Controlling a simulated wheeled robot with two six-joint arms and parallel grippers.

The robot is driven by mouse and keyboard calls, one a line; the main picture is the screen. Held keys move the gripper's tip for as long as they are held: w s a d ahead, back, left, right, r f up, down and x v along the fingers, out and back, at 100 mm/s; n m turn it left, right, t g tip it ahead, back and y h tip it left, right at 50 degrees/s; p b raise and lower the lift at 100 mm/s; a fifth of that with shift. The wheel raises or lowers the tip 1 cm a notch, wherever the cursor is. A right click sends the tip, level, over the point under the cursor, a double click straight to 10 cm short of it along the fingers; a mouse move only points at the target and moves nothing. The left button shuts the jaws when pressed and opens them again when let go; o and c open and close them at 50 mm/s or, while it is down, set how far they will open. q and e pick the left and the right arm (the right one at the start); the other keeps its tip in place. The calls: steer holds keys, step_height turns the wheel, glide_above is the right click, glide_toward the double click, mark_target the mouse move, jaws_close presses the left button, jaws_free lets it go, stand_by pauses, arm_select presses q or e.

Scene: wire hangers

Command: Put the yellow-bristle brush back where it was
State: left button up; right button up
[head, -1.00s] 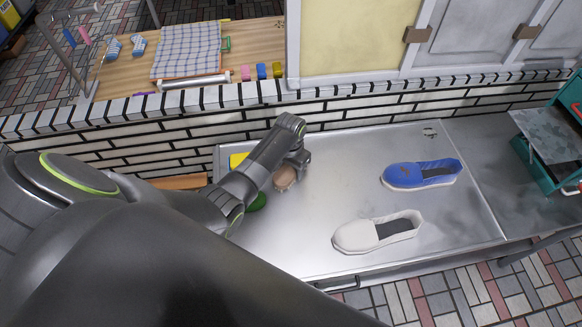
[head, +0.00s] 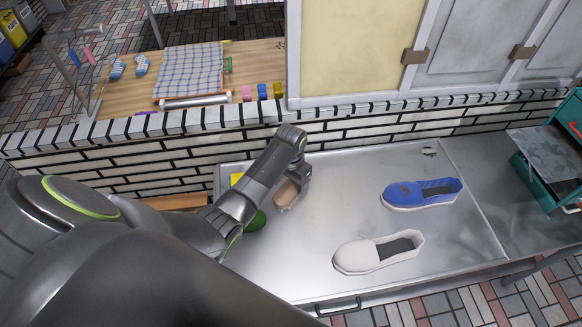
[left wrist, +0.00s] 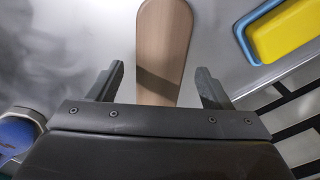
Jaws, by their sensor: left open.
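A brush with a tan wooden back (head: 287,194) lies on the metal worktop (head: 330,210). Its bristles are hidden, so I cannot tell their colour. My left gripper (head: 300,178) is above the brush and partly covers it in the head view. In the left wrist view the open left fingers (left wrist: 159,68) stand on either side of the wooden back (left wrist: 163,40), with a gap on both sides. The right gripper is not in view.
A yellow thing with a blue rim (left wrist: 285,30) and a green object (head: 256,221) are near the brush. A blue shoe (head: 420,193) and a white shoe (head: 377,252) lie to the right. A tiled ledge (head: 240,115) runs behind. The worktop's middle is clear.

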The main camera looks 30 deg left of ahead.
mark_target(291, 188)
arm_select(q)
step_height(291, 188, up, 9)
steer(key=shift+f, duration=0.15)
steer(key=shift+s, duration=0.1)
stand_by(0.4)
